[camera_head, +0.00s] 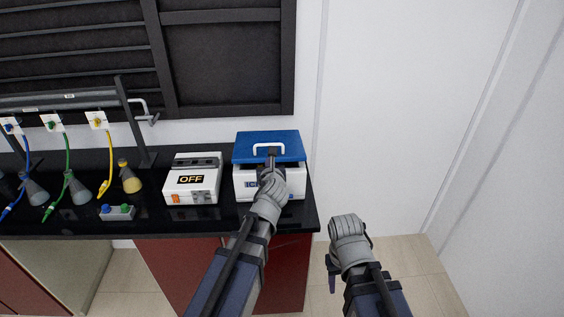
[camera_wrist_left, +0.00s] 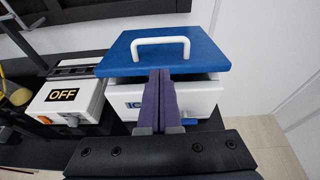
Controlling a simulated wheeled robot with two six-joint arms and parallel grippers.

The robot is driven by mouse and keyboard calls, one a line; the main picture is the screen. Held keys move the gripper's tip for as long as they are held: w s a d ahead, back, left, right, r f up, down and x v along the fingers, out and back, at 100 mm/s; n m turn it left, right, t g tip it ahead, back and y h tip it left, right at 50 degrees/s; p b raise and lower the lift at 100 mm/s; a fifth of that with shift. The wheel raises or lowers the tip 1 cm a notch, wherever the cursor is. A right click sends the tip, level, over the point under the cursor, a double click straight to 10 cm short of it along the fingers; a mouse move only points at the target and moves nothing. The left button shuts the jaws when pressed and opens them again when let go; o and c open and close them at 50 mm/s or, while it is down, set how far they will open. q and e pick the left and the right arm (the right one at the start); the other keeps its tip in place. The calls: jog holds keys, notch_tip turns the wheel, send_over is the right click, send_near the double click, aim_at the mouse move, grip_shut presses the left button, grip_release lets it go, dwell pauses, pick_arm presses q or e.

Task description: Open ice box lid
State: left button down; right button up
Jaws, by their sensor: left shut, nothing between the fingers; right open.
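The ice box (camera_head: 285,186) is white with a partly hidden label and stands at the right end of the black bench. Its blue lid (camera_head: 254,139) has a white handle (camera_head: 269,147) and shows in the left wrist view (camera_wrist_left: 190,57). The lid looks slightly tilted, with a dark gap between it and the box at the right. My left gripper (camera_head: 272,152) is shut and empty. Its fingers (camera_wrist_left: 160,78) overlap the lid's front edge in view; whether they touch it is unclear. My right gripper (camera_head: 332,274) is open and empty, away from the box, right of the bench.
A white device (camera_head: 205,186) marked OFF stands left of the ice box. Several flasks, one yellow flask (camera_head: 129,178), coloured hoses and a small button box (camera_head: 117,212) are further left. A white wall is behind and right. Free floor (camera_head: 400,262) lies right of the bench.

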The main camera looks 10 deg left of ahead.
pick_arm(q)
jog(key=shift+m, duration=0.3)
jog(key=b+x, duration=0.1)
jog(key=x, duration=0.4)
jog(key=b+x, duration=0.2)
jog(key=x, duration=0.3)
jog(key=shift+w+d+r, duration=0.1)
jog(key=shift+w+d, duration=0.05)
jog(key=shift+d, duration=0.1)
jog(key=shift+r, duration=0.1)
